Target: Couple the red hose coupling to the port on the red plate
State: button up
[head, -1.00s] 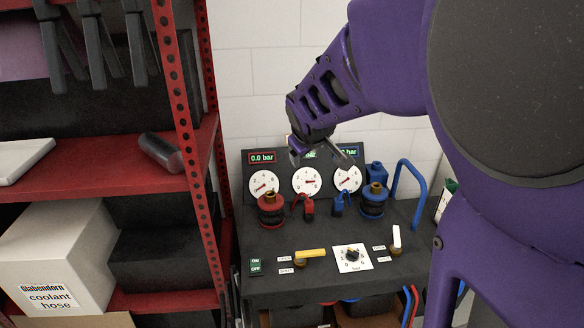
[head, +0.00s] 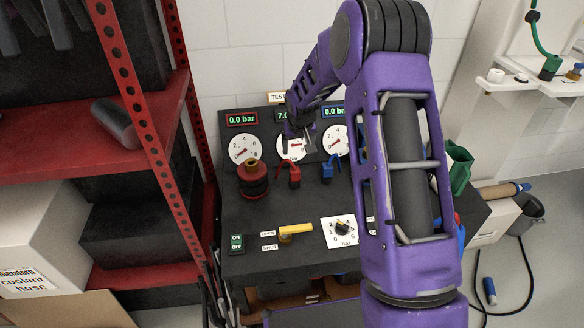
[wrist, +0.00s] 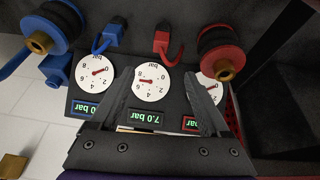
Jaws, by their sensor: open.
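A small red block with a short curved red tail (head: 294,176) stands on the dark bench top; it also shows in the wrist view (wrist: 162,42). Left of it is a round red and black fitting with a brass top (head: 253,180), also in the wrist view (wrist: 224,70). I cannot tell for sure which is the hose coupling, and no separate red plate is clear. My gripper (head: 300,143) is open and empty, beyond these parts and in front of the gauges. Its spread fingers show in the wrist view (wrist: 160,78).
A blue block with a tail (head: 327,170) stands right of the red one. My arm hides the blue round fitting in the head view; the wrist view shows it (wrist: 52,35). A yellow lever (head: 295,230) and a dial (head: 342,229) are nearer. A red shelf post (head: 140,120) borders the left.

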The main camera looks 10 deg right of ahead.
aim_at(295, 170)
jog(key=shift+m, duration=0.3)
jog(key=b+x, duration=0.1)
jog(key=x, duration=1.7)
jog(key=shift+w+a+f+b, duration=0.1)
jog(key=shift+w+f+b, duration=0.15)
jog(key=shift+w+b, duration=0.15)
grip_shut()
